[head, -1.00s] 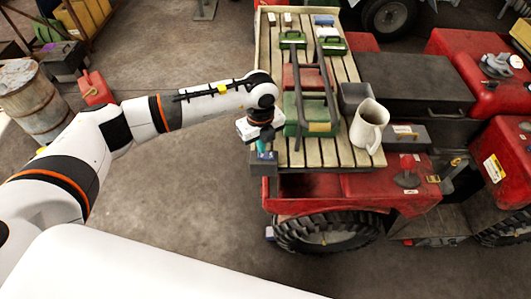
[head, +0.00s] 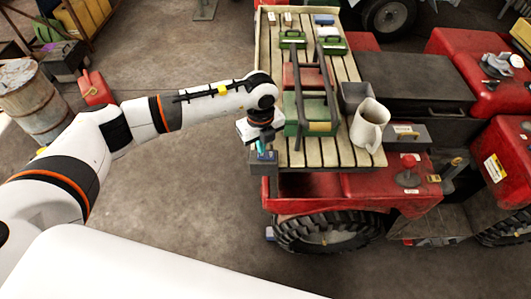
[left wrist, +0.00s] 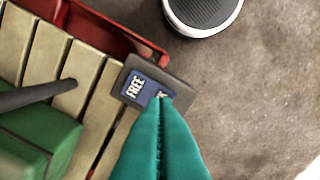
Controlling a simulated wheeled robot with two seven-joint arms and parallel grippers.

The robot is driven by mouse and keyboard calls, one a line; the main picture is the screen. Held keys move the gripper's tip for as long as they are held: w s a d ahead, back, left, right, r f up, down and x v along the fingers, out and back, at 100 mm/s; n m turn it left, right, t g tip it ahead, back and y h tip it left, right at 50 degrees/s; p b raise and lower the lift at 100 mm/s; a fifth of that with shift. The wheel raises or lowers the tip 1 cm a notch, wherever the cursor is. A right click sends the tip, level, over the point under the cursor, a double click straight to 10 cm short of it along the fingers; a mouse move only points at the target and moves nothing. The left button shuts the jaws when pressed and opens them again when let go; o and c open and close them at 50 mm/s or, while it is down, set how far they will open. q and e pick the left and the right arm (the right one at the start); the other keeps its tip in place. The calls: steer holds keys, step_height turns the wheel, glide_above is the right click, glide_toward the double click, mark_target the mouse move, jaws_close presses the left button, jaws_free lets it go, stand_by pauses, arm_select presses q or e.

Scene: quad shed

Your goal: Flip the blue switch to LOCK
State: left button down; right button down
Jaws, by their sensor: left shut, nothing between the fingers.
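The blue switch (left wrist: 134,88) sits in a dark grey box (left wrist: 174,85) at the corner of the slatted wooden rack. The word FREE shows on its left part; the lettering on its right part is mostly hidden behind my fingertips. In the head view the box (head: 262,168) hangs at the rack's near left corner. My left gripper (head: 263,153) is shut and empty, with its teal fingers (left wrist: 160,105) over the right part of the switch. I cannot tell whether the tips touch it. My right gripper is not in view.
The slatted rack (head: 350,154) holds a green toolbox (head: 300,128) and a cream jug (head: 369,125) near the box. A red vehicle body (head: 350,190) and a big tyre (head: 325,232) lie below. Concrete floor is open to the left.

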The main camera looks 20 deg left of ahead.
arm_select(q)
steer(key=shift+f+b, duration=0.55)
steer(key=shift+f, duration=0.15)
steer(key=shift+r+p, duration=2.25)
steer(key=shift+r, duration=1.35)
steer(key=shift+f, duration=0.1)
